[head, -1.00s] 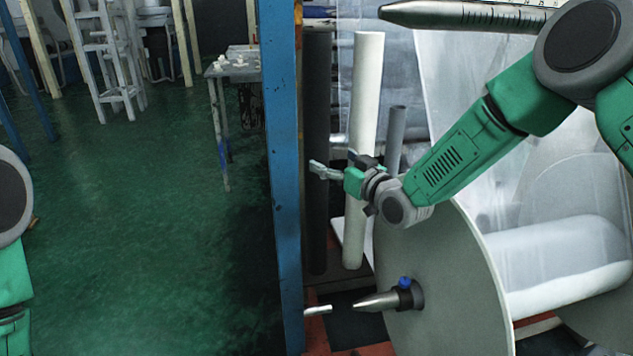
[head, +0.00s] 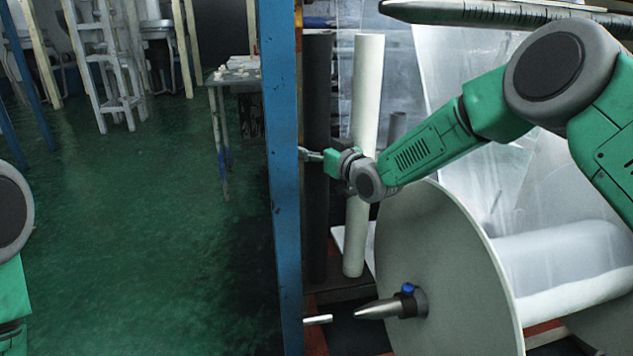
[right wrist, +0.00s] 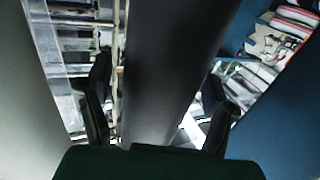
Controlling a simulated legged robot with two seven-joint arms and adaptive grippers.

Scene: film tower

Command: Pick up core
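A tall dark core (head: 316,225) stands upright behind the blue post. A tall white core (head: 364,110) stands upright just right of it. My right gripper (head: 309,155) is at the dark core's upper half, in front of the white core. In the right wrist view the dark core (right wrist: 175,70) runs between the fingers of my open gripper (right wrist: 155,105). A gap shows beside the left finger; contact at the right finger cannot be told. My left arm shows only at the left edge, and its gripper is out of view.
The blue post (head: 284,200) stands close left of the dark core. A large film reel (head: 440,270) with a pointed metal spindle (head: 380,308) fills the lower right. A shorter grey tube (head: 397,130) stands behind my right forearm. Green floor is free at left.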

